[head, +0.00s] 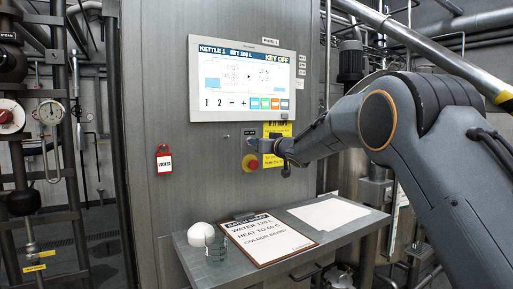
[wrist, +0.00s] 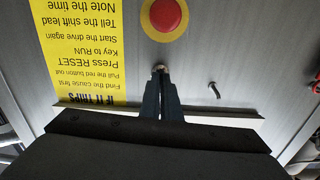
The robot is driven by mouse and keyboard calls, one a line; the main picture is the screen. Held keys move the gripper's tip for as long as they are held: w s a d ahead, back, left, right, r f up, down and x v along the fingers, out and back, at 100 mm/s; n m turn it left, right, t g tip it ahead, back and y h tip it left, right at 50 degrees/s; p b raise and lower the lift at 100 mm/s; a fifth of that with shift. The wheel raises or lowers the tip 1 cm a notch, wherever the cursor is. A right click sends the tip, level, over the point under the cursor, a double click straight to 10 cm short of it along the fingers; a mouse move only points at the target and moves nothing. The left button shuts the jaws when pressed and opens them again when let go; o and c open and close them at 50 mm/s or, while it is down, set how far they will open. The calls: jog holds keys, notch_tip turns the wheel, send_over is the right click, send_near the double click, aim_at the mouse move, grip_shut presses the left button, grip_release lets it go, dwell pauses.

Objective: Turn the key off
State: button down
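A tall grey metal panel bears a screen (head: 243,81) with "KETTLE 1" and "KEY OFF" in its top bar. My gripper (head: 262,146) is up against the panel below the screen. In the wrist view, which looks upside down, its fingertips (wrist: 160,76) are close together on the small metal key (wrist: 158,67). The key's lower part and the switch face are mostly hidden by the fingers. A red button (head: 250,163) on a yellow disc sits just below the key. It also shows at the top of the wrist view (wrist: 165,15).
A yellow notice (wrist: 82,48) is beside the gripper. A small hook (wrist: 214,90) sticks out on the other side. A red "LOCKED" tag (head: 164,161) hangs left. Below, a shelf (head: 330,236) holds a clipboard (head: 268,238), a white dome (head: 200,233) and paper.

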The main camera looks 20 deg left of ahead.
jog(key=shift+f+n+b, duration=0.2)
jog(key=shift+n+b, duration=2.4)
jog(key=shift+n, duration=2.3)
jog(key=c, duration=2)
grip_release()
jog(key=shift+d, duration=0.15)
jog(key=shift+r, duration=0.1)
jog(key=b+v, duration=0.2)
jog(key=v, duration=0.5)
jog(key=shift+s+d+b, duration=0.2)
jog(key=shift+s+b, duration=0.05)
jog(key=shift+b, duration=0.15)
